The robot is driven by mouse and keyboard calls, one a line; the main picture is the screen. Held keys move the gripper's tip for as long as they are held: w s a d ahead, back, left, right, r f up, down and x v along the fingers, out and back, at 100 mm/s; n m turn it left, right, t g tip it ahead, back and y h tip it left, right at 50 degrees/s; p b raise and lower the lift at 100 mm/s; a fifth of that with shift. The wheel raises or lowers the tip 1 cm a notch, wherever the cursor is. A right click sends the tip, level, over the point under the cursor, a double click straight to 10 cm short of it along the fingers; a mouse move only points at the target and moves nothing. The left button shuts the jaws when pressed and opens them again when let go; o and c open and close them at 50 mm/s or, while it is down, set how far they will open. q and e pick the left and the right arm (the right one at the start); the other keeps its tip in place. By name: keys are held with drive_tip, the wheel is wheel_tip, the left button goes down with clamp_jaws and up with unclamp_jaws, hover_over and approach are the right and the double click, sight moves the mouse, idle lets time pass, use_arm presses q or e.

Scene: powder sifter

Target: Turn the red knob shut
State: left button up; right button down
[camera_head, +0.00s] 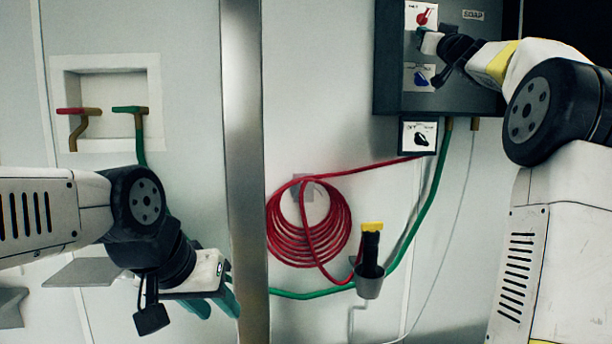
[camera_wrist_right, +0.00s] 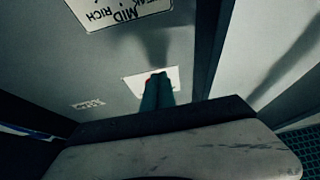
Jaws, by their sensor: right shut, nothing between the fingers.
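The red knob (camera_head: 424,16) sits on a white plate at the top of the dark grey wall box. Its pointer slants up to the right. My right gripper (camera_head: 421,32) is just below the knob, its fingers towards the plate. In the right wrist view its teal fingers (camera_wrist_right: 158,88) are together with nothing between them. A sliver of the red knob (camera_wrist_right: 148,81) shows beside their tips. I cannot tell whether they touch it. My left gripper (camera_head: 212,304) hangs at the lower left, away from the box, its teal fingers apart and empty.
A blue knob (camera_head: 422,78) is below the red one on the box (camera_head: 480,60), and a black knob (camera_head: 423,138) is lower. A coiled red hose (camera_head: 309,222), a green hose (camera_head: 435,190) and a holder with a yellow-topped tool (camera_head: 371,250) hang below. A metal post (camera_head: 243,150) stands between my arms.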

drive_tip(key=shift+w, duration=0.35)
drive_tip(key=shift+d+r, duration=0.15)
drive_tip(key=shift+r, duration=0.25)
idle(0.8)
drive_tip(key=shift+d, duration=0.1)
